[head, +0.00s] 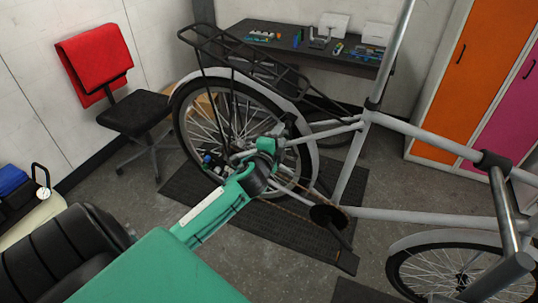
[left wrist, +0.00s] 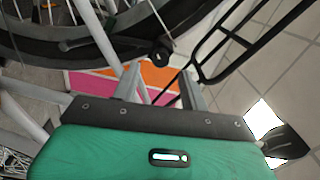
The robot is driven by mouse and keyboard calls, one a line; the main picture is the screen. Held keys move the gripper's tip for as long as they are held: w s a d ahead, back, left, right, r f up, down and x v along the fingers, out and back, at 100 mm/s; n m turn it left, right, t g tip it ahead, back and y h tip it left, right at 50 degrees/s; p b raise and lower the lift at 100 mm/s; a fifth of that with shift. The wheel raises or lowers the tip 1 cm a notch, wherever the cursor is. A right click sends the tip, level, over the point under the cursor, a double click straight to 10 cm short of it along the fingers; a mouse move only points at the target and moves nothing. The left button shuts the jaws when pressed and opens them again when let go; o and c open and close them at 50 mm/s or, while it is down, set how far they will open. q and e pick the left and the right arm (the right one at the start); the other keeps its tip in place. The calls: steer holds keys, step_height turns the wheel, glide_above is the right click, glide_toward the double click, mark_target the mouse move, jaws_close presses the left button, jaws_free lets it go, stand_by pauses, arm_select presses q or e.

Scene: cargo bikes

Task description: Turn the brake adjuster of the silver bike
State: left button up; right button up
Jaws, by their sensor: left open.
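The silver bike (head: 410,131) stands at the centre and right, with its rear wheel (head: 190,135) on the left. My left gripper (head: 288,143) reaches in beside the rear wheel, near the hub and frame tubes. In the left wrist view, its two fingers (left wrist: 158,84) are apart with nothing held between them. A small dark round knob (left wrist: 161,57) at the end of a rod shows just beyond the fingertips; it may be the brake adjuster, but I cannot be sure. In the head view, the arm and wheel parts hide the adjuster area. My right gripper is not in view.
A black rear rack (head: 237,55) sits above the wheel. A workbench (head: 340,57) with small parts stands behind. A red and black chair (head: 130,115) is at left, lockers (head: 470,78) at right. A dark mat (head: 300,235) lies under the bike.

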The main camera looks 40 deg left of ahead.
arm_select(q)
steer(key=b+v, duration=0.2)
steer(key=v, duration=0.7)
steer(key=shift+s, duration=0.15)
